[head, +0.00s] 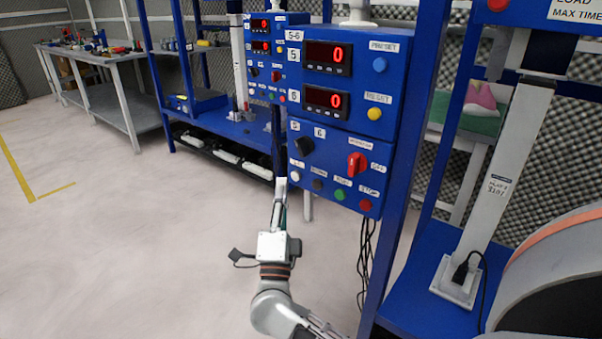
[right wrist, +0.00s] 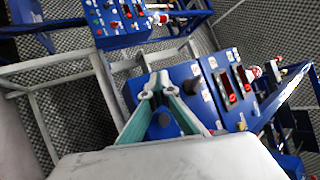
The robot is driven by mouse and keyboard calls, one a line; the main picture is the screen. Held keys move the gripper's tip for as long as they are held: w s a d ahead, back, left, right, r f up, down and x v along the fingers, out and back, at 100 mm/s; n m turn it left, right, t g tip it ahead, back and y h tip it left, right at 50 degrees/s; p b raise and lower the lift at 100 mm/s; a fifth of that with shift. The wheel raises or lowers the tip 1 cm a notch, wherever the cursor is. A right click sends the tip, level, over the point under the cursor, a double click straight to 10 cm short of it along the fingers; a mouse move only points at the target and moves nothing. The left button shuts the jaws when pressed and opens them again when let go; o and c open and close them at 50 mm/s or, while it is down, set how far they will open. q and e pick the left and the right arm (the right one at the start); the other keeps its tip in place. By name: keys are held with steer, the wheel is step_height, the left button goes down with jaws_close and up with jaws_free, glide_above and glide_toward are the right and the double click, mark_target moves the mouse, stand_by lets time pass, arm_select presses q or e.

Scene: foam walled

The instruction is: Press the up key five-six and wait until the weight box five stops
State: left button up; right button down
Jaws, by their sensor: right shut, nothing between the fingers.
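The blue 5-6 control panel (head: 335,125) faces me in the head view. Its display five (head: 328,57) and display six (head: 325,100) both read a red 0. The bottom row holds a white button (head: 295,176), a grey button (head: 317,185), a green button (head: 340,195) and a red button (head: 365,205). The small labels are too blurred to tell which is the up key. My right gripper (head: 281,184) is shut and empty, just left of the white button; contact cannot be told. In the right wrist view its fingers (right wrist: 160,82) meet before the panel (right wrist: 183,78). Weight box five cannot be made out.
The panel also carries a black knob (head: 304,146) and a red switch (head: 357,163). A second blue panel (head: 264,65) stands behind at left. A blue post (head: 402,150) rises right of the panel. Open floor (head: 120,240) lies left of my right arm.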

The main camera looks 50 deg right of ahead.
steer(key=shift+d, duration=0.5)
stand_by(0.8)
steer(key=shift+d+r, duration=0.1)
steer(key=shift+d, duration=0.3)
steer(key=shift+w, duration=0.1)
